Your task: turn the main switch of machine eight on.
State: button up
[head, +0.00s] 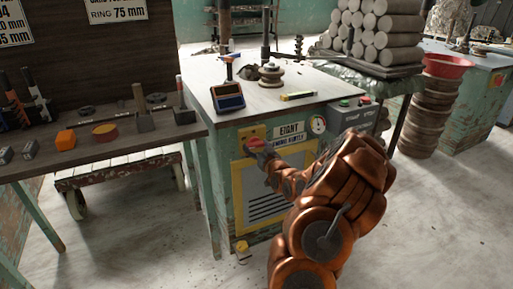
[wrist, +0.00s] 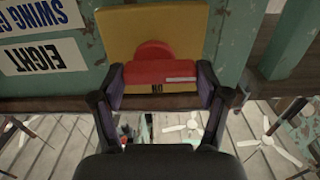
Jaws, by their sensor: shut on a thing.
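Machine eight (head: 222,190) is a worn green cabinet with an "EIGHT" plate (head: 289,130), also upside down in the wrist view (wrist: 42,57). Its main switch is a red handle (wrist: 160,70) on a yellow plate (wrist: 118,35); in the head view the red handle (head: 256,142) is partly hidden by my gripper (head: 259,147). In the wrist view my gripper (wrist: 160,82) has one finger at each end of the handle, shut on it. The handle's bar lies level, its white mark toward the picture's right. An upside-down "ON" label (wrist: 157,89) shows just below the bar.
A grey box with green and red buttons (head: 350,112) and a round gauge (head: 318,124) sit right of the switch. A tool bench (head: 95,150) stands left, with a low trolley (head: 120,173) under it. Stacked brown discs (head: 424,120) stand right.

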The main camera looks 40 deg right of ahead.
jog(key=m+p, duration=0.2)
jog(key=m, duration=0.2)
jog(key=shift+r+m, duration=0.15)
jog(key=shift+m, duration=0.15)
jog(key=m+p, duration=0.2)
jog(key=m, duration=0.2)
jog(key=shift+m, duration=0.3)
jog(key=m+p, duration=0.1)
jog(key=m, duration=0.3)
jog(key=shift+s+d, duration=0.1)
jog(key=shift+d, duration=0.1)
jog(key=shift+m, duration=2.2)
jog(key=shift+d, duration=0.1)
jog(key=o, duration=1.2)
jog(key=shift+c, duration=0.2)
